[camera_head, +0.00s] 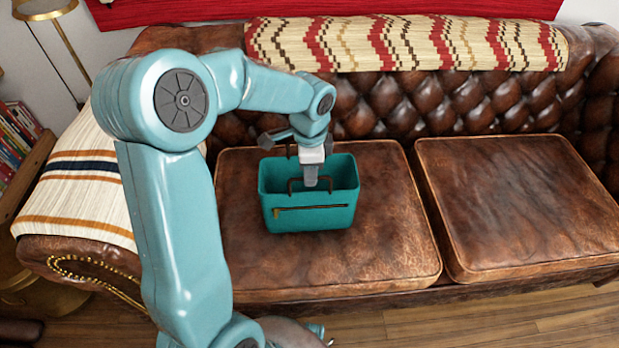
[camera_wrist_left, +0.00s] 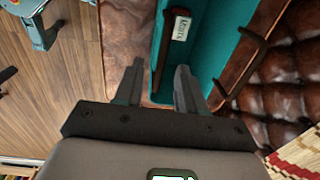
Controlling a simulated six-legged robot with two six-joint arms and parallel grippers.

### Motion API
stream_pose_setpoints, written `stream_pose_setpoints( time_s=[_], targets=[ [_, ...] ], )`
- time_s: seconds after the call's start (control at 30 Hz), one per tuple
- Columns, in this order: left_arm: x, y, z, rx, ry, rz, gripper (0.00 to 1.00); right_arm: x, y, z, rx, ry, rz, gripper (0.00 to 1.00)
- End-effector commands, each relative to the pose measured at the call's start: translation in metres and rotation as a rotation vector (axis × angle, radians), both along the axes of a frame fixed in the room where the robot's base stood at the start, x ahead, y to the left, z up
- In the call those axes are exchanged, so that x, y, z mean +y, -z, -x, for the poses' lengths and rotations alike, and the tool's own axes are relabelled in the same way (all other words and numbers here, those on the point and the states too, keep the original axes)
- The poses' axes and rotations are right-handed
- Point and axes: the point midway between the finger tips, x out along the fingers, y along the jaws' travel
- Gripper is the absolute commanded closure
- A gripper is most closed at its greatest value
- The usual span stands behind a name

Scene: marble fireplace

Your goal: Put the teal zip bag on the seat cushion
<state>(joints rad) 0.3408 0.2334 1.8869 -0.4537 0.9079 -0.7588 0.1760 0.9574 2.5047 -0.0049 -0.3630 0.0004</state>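The teal zip bag (camera_head: 315,218) stands upright on the left brown leather seat cushion (camera_head: 385,235), with its top open and a brown handle (camera_head: 297,187) up. In the left wrist view the bag (camera_wrist_left: 215,50) shows a white label inside and brown handles. My left gripper (camera_head: 311,178) hangs down over the bag's opening, close to the handle. In the left wrist view its two fingers (camera_wrist_left: 158,85) are apart, with a brown handle showing near and between their tips. Contact with the handle cannot be told.
A second seat cushion (camera_head: 520,205) on the right is bare. The tufted backrest (camera_head: 450,100) rises behind, with a patterned throw (camera_head: 410,42) on top. A striped blanket (camera_head: 80,190) covers the left armrest. Wood floor (camera_head: 540,325) shows in front.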

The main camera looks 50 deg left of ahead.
Motion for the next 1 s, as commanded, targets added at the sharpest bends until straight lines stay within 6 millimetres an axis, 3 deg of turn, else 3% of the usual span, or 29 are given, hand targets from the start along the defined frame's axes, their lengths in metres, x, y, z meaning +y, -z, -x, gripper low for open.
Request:
stream_pose_setpoints(
  time_s=[0.1, 0.27, 1.0],
  targets=[
    [-0.001, -0.024, 0.0, -0.002, 0.0, -0.001, 0.61, 0.0, -0.007, 0.0, 0.0, 0.0, 0.0, 1.0],
    [-0.002, -0.037, 0.001, 0.001, 0.0, 0.0, 0.61, 0.0, -0.01, 0.0, 0.0, 0.0, 0.0, 1.0],
    [-0.002, -0.038, 0.001, 0.001, 0.0, 0.0, 0.61, 0.0, -0.009, 0.0, 0.0, 0.0, 0.0, 1.0]
  ],
)
